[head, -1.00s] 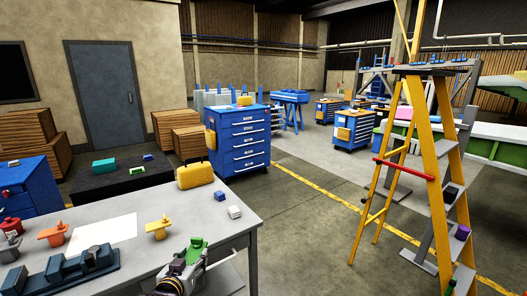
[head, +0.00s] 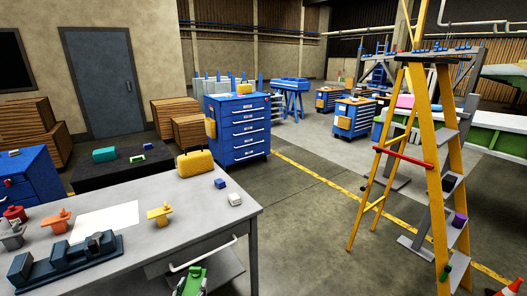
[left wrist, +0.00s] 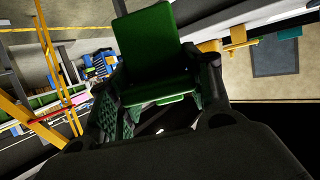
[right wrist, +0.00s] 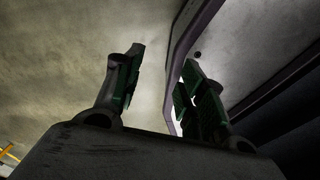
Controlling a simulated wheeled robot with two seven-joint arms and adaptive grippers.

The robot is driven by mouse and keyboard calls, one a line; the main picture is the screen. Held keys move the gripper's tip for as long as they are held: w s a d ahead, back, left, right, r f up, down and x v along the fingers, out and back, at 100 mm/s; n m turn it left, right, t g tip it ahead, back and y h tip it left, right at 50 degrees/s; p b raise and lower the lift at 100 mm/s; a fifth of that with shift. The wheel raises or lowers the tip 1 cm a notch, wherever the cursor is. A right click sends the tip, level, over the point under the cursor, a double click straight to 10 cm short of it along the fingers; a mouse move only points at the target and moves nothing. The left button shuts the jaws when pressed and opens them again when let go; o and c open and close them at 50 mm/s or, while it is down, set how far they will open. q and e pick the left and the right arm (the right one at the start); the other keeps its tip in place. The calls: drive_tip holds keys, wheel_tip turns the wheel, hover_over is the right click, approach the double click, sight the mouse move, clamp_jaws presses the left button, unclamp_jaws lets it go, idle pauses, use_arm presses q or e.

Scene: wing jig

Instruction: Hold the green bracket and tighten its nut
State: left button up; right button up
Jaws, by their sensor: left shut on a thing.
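The green bracket (head: 194,277) is at the bottom edge of the head view, in front of the grey workbench's drawer side. My left gripper (head: 190,289) is shut on it; only the tip of the gripper shows there. In the left wrist view, the green bracket (left wrist: 155,50) stands between the two fingers of the left gripper (left wrist: 158,92), its flat plate pointing away. The bracket's nut cannot be made out. My right gripper (right wrist: 160,85) shows only in the right wrist view, its fingers apart with no held object visible between them.
The grey workbench (head: 150,238) carries a dark fixture (head: 65,260), a white sheet (head: 105,222), an orange bracket (head: 56,222), a yellow bracket (head: 159,215) and a yellow case (head: 195,163). A yellow ladder (head: 450,180) stands at right. Floor between bench and ladder is clear.

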sight(199, 286)
drive_tip(key=shift+w, duration=0.2)
use_arm(q)
drive_tip(key=shift+r, duration=0.1)
use_arm(e)
drive_tip(key=shift+w+a, duration=0.2)
drive_tip(key=shift+w, duration=0.7)
use_arm(q)
drive_tip(key=shift+w+d+r+m+h, duration=0.1)
drive_tip(key=shift+d+r+m+h, duration=0.3)
drive_tip(key=shift+d, duration=0.2)
drive_tip(key=shift+w+d+r+m+h, duration=0.1)
drive_tip(key=shift+d+r+m+h, duration=0.15)
drive_tip(key=shift+d+r, duration=0.3)
drive_tip(key=d+r+m+g+h, duration=0.1)
drive_tip(key=d+r+m+h, duration=0.2)
drive_tip(key=d, duration=0.4)
drive_tip(key=w+d+r+m+g+h, duration=0.1)
drive_tip(key=d+r+m+g+h, duration=0.1)
drive_tip(key=d+r, duration=0.4)
drive_tip(key=shift+d+m+h, duration=0.4)
drive_tip(key=shift+m+h, duration=0.45)
drive_tip(key=shift+h, duration=0.5)
use_arm(e)
drive_tip(key=shift+s, duration=0.1)
